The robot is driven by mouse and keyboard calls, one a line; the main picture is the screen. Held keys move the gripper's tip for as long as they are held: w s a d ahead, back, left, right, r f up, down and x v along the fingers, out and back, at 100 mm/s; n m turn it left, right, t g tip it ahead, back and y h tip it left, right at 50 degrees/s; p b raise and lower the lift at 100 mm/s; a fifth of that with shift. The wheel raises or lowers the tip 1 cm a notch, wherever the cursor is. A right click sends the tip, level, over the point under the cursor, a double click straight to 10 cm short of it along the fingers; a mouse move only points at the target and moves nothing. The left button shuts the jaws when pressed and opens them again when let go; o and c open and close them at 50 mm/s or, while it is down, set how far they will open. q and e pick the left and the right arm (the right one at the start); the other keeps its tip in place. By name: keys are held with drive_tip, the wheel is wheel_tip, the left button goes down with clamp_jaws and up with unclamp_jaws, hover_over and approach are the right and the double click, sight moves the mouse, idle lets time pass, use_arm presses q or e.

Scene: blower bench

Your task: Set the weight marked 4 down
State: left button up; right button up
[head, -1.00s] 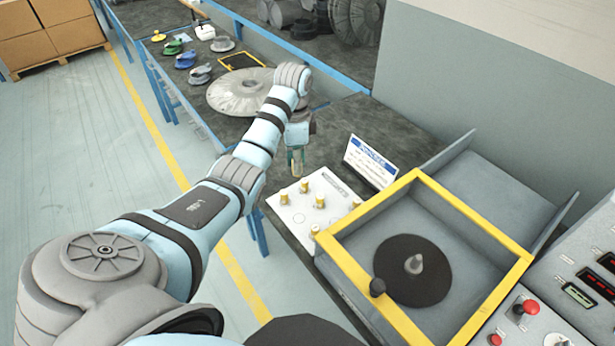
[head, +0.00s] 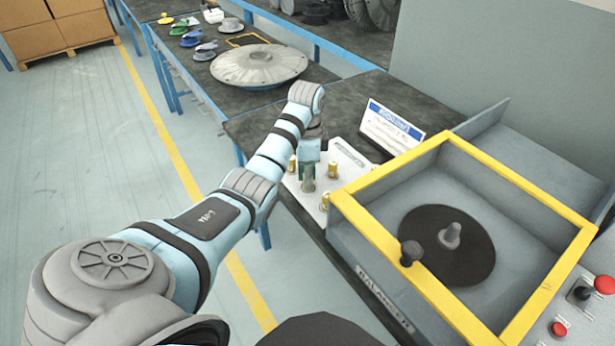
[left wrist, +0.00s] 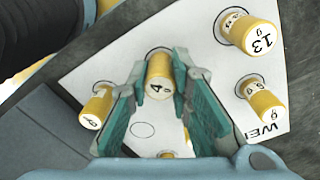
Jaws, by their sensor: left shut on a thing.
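The weight marked 4 (left wrist: 158,78) is a small yellow cylinder with a pale end, between the fingers of my left gripper (left wrist: 161,76). My left gripper is shut on it. In the head view my left gripper (head: 308,178) points down over the white weight sheet (head: 349,160). In the left wrist view the weight's far end is by a printed ring on the sheet (left wrist: 95,68); I cannot tell whether it touches. My right gripper is not in view.
Other yellow weights stand around it: one marked 13 (left wrist: 250,33), one at right (left wrist: 262,98), one at left (left wrist: 97,106). An empty printed circle (left wrist: 142,130) lies nearby. A blue-white sign (head: 392,126) and the yellow-framed balancer box (head: 400,245) stand to the right.

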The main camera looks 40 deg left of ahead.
use_arm(q)
drive_tip(key=o, duration=0.3)
drive_tip(key=shift+f, duration=0.1)
drive_tip(key=o, duration=0.4)
drive_tip(key=shift+o, duration=0.2)
wheel_tip(320, 180, up, 12)
drive_tip(key=p, duration=1)
drive_tip(key=shift+r, duration=0.2)
drive_tip(key=shift+w+a, duration=0.1)
